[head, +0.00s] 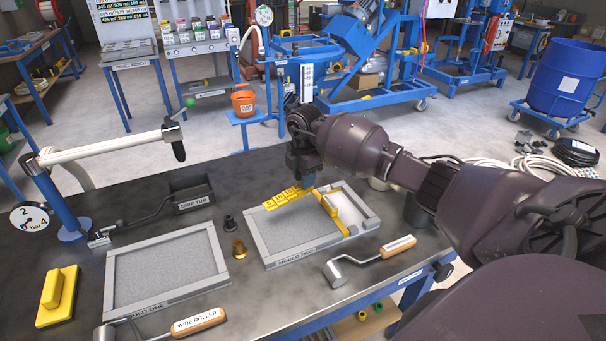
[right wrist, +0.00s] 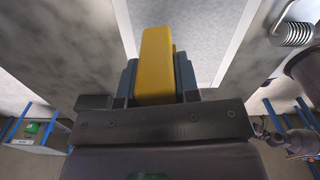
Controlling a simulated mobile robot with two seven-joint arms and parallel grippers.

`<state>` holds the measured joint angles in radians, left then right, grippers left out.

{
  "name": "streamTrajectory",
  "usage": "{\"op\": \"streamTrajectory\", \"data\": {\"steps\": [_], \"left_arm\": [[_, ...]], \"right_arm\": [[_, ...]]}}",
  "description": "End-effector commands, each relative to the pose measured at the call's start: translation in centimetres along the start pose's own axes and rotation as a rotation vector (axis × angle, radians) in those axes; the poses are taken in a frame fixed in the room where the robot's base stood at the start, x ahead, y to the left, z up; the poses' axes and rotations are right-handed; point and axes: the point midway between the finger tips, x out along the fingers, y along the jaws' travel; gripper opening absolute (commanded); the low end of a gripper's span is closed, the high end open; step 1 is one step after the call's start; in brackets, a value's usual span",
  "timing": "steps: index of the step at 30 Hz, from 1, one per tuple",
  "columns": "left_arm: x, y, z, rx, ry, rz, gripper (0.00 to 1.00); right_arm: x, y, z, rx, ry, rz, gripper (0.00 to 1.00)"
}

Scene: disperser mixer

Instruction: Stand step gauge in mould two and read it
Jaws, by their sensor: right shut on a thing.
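Mould two (head: 288,257) is a grey frame with a grey speckled bed, lying on the dark bench. The yellow step gauge (head: 288,196) has marked steps and shows at the far edge of mould two, just below my right gripper (head: 303,180). In the right wrist view my right gripper (right wrist: 157,98) is shut on the yellow gauge (right wrist: 157,62), with a dark finger on each side. I cannot tell whether the gauge touches the bed. Another yellow piece (head: 331,208) and a pale block lie at the right side of mould two. My left gripper is not in view.
Mould one (head: 119,304) lies to the left, with a wide roller (head: 198,323) in front. A smaller roller (head: 338,273) lies before mould two. A yellow float (head: 57,297) and a dark tub (head: 191,195) are farther left.

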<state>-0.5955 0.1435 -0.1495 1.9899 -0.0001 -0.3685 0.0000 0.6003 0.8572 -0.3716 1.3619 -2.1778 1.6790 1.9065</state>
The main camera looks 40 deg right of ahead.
Motion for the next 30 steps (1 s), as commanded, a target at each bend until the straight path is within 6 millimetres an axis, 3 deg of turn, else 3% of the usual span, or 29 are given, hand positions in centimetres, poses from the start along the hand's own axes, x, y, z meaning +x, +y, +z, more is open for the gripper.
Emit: {"op": "streamTrajectory", "data": {"steps": [12,30], "left_arm": [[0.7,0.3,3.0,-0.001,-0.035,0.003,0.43],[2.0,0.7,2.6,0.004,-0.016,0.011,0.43]], "right_arm": [[3.8,0.0,0.0,0.001,-0.001,-0.003,0.06],[7.8,0.0,0.0,0.001,0.0,0.0,0.06]]}}
